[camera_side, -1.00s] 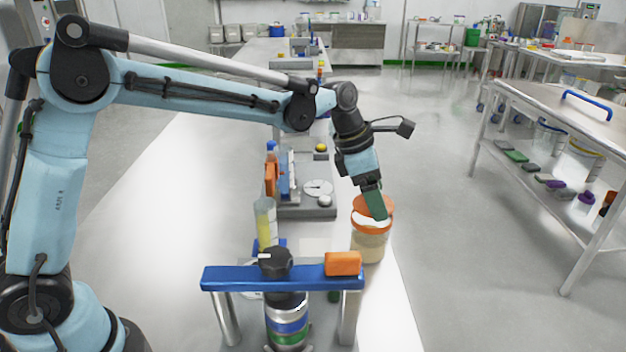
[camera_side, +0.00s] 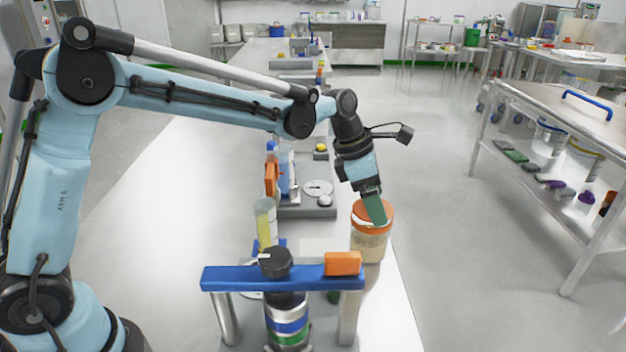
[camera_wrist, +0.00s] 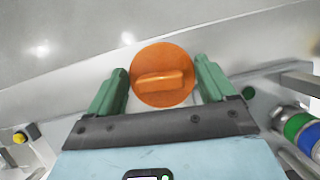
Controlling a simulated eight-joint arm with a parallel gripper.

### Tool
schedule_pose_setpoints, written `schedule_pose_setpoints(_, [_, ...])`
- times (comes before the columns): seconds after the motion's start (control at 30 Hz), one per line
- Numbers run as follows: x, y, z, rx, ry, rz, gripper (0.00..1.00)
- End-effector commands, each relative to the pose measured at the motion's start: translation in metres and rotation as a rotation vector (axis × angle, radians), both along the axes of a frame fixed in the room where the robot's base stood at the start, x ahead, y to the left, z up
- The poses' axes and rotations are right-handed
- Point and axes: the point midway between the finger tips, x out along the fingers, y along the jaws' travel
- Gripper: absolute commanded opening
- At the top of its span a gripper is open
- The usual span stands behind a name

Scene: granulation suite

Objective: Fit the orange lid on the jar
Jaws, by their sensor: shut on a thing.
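The orange lid (camera_side: 361,211) is round. It shows in the wrist view (camera_wrist: 160,90) with a raised bar across its top. My gripper (camera_side: 376,218) reaches down at a slant and is shut on the lid. In the wrist view, the green fingers of my gripper (camera_wrist: 161,75) flank the lid's left and right edges. The clear jar (camera_side: 369,246) with pale tan contents stands upright on the bench under the lid. The lid is at the jar's mouth. I cannot tell whether it sits flat all around. The lid hides the jar in the wrist view.
A blue-topped stand (camera_side: 283,277) with an orange block (camera_side: 343,263) stands in front, left of the jar. A cylinder of yellow liquid (camera_side: 265,224) and a grey balance (camera_side: 308,209) stand farther back. The bench edge is close on the jar's right.

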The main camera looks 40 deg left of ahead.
Motion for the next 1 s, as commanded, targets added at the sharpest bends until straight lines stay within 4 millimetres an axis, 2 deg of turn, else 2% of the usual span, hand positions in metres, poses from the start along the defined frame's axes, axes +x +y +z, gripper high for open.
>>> schedule_pose_setpoints(0.67, [0.0, 0.0, -0.0093, 0.0, 0.0, 0.0, 0.54])
schedule_pose_setpoints(0.7, [-0.0001, 0.0, -0.0093, 0.0, 0.0, 0.0, 0.86])
schedule_pose_setpoints(0.8, [0.0, 0.0, -0.0093, 0.0, 0.0, 0.0, 1.0])
schedule_pose_setpoints(1.0, [-0.0001, 0.0, -0.0091, 0.0, 0.0, 0.0, 1.0])
